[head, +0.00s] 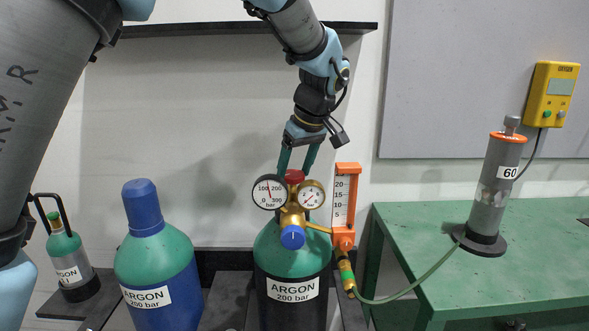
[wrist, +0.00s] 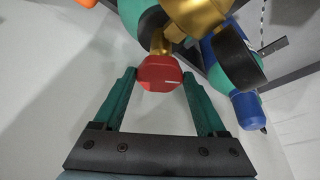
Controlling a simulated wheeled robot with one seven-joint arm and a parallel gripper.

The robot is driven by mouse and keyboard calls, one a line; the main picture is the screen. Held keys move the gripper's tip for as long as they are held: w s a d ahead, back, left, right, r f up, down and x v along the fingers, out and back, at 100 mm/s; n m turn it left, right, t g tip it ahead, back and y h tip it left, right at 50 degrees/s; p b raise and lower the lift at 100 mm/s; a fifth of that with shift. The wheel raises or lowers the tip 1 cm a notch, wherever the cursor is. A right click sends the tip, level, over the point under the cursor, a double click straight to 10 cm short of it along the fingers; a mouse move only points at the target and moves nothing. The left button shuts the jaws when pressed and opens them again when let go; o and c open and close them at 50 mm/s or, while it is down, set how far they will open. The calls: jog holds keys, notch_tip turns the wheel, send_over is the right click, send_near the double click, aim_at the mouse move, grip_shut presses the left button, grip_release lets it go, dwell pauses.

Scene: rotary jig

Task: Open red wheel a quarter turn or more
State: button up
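The red wheel (head: 294,176) sits on top of the brass valve of the middle argon cylinder (head: 292,262), behind two round gauges. In the wrist view the red wheel (wrist: 160,73) lies between the fingertips, with a pale mark on its face. My gripper (head: 297,165) comes down from above. Its two green fingers, also in the wrist view (wrist: 160,78), stand apart on either side of the wheel, with a small gap visible on each side. The wheel's far side is hidden.
A blue regulator knob (head: 292,237) and an orange flowmeter (head: 345,198) are close by the valve. A hose (head: 405,290) runs to a grey cylinder (head: 495,190) on the green table (head: 440,250). A blue-capped argon cylinder (head: 150,250) and a small one (head: 68,262) stand left.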

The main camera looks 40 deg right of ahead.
jog(key=o, duration=0.4)
jog(key=shift+c, duration=0.2)
jog(key=b+v, duration=0.1)
jog(key=v, duration=0.9)
jog(key=shift+s+r, duration=0.2)
jog(key=shift+r, duration=0.15)
jog(key=shift+w, duration=0.1)
jog(key=w+a+f+g, duration=0.1)
jog(key=w+a+f, duration=0.35)
jog(key=a, duration=0.25)
jog(key=w+a+f, duration=0.3)
jog(key=w+a, duration=0.2)
jog(key=a, duration=0.3)
jog(key=w+a+f+g, duration=0.1)
jog(key=w+a+f, duration=0.2)
jog(key=w+a, duration=0.3)
jog(key=s+a+f, duration=0.2)
jog(key=a+f, duration=0.1)
jog(key=a, duration=0.6)
jog(key=s+a+f, duration=0.2)
jog(key=a+f, duration=0.1)
jog(key=a, duration=0.6)
jog(key=s+a+f+p, duration=0.1)
jog(key=s+a+f, duration=0.2)
jog(key=a, duration=0.6)
jog(key=shift+f+g, duration=0.4)
jog(key=shift+f, duration=0.05)
